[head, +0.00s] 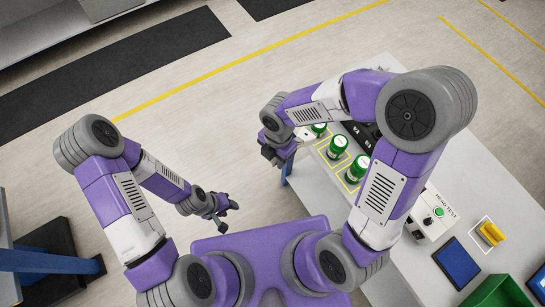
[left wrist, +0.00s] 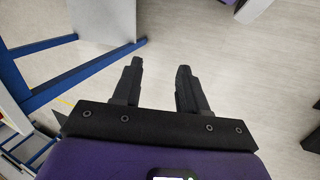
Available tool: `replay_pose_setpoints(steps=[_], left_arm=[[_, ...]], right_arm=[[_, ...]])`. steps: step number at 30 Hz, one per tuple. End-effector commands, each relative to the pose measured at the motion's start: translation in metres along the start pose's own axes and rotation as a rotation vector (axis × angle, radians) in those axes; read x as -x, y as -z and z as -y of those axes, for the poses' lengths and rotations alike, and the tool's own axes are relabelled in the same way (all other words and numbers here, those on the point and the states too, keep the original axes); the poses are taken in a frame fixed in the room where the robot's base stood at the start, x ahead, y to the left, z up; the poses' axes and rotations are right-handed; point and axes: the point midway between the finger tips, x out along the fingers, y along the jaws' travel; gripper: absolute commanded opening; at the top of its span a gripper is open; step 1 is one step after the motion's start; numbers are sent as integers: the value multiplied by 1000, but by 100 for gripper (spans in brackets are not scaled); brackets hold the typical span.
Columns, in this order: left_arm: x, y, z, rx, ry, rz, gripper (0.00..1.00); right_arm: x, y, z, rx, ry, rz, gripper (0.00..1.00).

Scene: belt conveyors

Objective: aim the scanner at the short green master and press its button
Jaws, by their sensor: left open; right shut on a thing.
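Three green cylinders with white labels stand in a row on the grey table: a far one (head: 319,129), a middle one (head: 337,146) and a near one (head: 357,168). I cannot tell for sure which is the short master. My right gripper (head: 270,153) is to the left of the row, by the table's edge, shut on a dark thing that is mostly hidden. I cannot make out whether it is the scanner, and no button shows on it. My left gripper (head: 220,212) is open and empty over the floor; its apart fingers show in the left wrist view (left wrist: 158,88).
A white box with a green button (head: 440,212), marked READ TEST, stands on the table (head: 408,277). My right arm overhangs the row.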

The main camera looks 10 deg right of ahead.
Motion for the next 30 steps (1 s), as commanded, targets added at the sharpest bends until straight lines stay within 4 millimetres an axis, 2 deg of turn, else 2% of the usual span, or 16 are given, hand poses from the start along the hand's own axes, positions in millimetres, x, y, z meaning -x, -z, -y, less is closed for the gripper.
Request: replay_pose_setpoints(steps=[9, 18, 30], left_arm=[[0, 0, 0, 0, 0, 0, 43], [0, 0, 0, 0, 0, 0, 0], [-1, 0, 0, 0, 0, 0, 0]], right_arm=[[-1, -1, 0, 1, -1, 0, 3], [-1, -1, 0, 0, -1, 0, 3], [-1, -1, 0, 0, -1, 0, 3]])
